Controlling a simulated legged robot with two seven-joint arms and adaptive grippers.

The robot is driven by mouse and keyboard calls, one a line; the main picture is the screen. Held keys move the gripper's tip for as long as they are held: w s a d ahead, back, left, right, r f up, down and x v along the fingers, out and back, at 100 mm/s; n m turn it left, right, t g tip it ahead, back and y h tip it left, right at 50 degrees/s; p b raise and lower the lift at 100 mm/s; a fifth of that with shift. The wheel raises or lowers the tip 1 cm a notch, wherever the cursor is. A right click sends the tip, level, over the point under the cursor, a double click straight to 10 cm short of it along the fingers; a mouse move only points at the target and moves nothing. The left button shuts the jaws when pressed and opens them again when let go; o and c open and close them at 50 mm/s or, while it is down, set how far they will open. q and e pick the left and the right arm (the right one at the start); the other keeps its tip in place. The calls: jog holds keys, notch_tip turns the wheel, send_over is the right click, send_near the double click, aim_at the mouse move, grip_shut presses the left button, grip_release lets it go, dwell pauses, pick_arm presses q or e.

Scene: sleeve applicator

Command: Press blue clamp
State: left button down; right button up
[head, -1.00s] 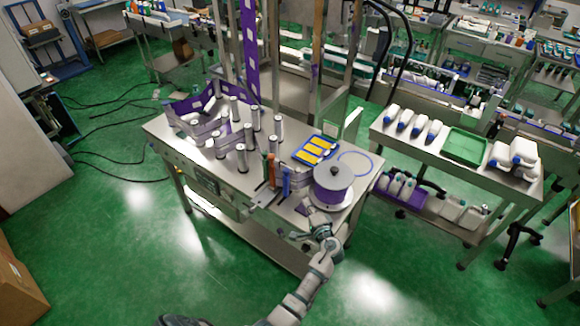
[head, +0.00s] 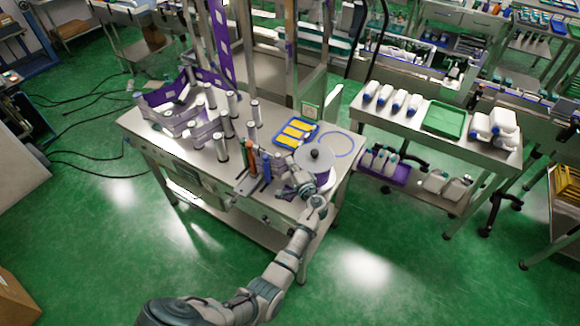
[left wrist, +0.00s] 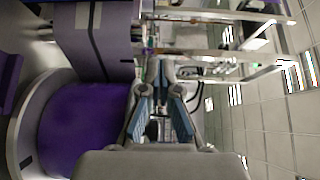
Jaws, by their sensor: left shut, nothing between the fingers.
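The blue clamp (head: 266,167) stands upright near the front edge of the metal table, just right of an orange clamp (head: 249,151). My left gripper (head: 284,165) is close to the right of the blue clamp, in front of the spool. In the head view I cannot tell whether it touches the clamp. In the left wrist view the left gripper (left wrist: 160,125) points ahead and is shut with nothing held. I cannot make out the blue clamp for sure in that view. My right gripper is not in view.
A purple spool with a grey disc (head: 318,157) stands right beside my left gripper and fills the left wrist view's lower left. Several upright rollers (head: 221,145) stand left of the clamps. A blue tray with yellow pieces (head: 296,132) lies behind. A side bench (head: 400,122) stands right.

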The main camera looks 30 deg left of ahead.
aim_at(265, 160)
pick_arm(q)
jog(key=a+p, duration=0.2)
jog(key=a, duration=0.4)
jog(key=shift+a+p, duration=0.15)
jog(key=shift+p, duration=0.15)
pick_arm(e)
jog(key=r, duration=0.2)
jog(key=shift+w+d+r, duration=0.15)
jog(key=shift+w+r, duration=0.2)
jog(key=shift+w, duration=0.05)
pick_arm(q)
jog(key=shift+s, duration=0.15)
jog(key=s+p, duration=0.1)
jog(key=s, duration=0.1)
jog(key=s+p, duration=0.1)
jog(key=s, duration=0.1)
jog(key=shift+s+a, duration=0.1)
jog(key=shift+a, duration=0.3)
jog(key=shift+f, duration=0.1)
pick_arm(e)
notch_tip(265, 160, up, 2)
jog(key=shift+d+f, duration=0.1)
